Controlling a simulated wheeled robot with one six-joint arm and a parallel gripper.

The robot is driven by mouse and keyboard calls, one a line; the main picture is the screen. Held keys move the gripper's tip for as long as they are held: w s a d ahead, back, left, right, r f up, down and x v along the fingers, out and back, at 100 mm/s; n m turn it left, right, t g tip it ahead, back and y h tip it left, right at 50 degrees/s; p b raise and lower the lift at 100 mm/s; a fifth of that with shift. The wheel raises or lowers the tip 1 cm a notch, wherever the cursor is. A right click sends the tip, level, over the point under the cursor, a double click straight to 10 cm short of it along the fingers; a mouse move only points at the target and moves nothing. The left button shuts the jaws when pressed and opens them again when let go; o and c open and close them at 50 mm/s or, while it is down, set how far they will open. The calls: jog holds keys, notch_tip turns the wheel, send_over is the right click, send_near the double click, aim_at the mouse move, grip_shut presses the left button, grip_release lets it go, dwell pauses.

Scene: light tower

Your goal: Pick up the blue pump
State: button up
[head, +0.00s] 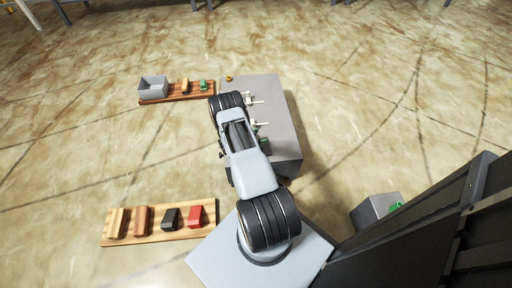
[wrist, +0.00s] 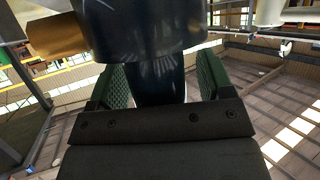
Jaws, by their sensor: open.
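The blue pump (wrist: 155,85) looks very dark blue in the wrist view, with a wide round upper part and a narrower lower part. The narrower part stands between the two green pads of my gripper (wrist: 160,85). The jaws are open around it, and I cannot tell whether either pad touches it. In the head view my arm covers the pump. Only a little dark green of my gripper (head: 263,146) shows there, beside the large grey block (head: 284,132).
A board (head: 165,236) at lower left holds several blocks. Another board (head: 178,96) carries a grey bin (head: 153,86) and small parts. In the wrist view, a brass-coloured cylinder (wrist: 58,37) is close to the pump's left.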

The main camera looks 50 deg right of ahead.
grip_shut()
dwell(0.6)
jog(key=shift+r, duration=0.1)
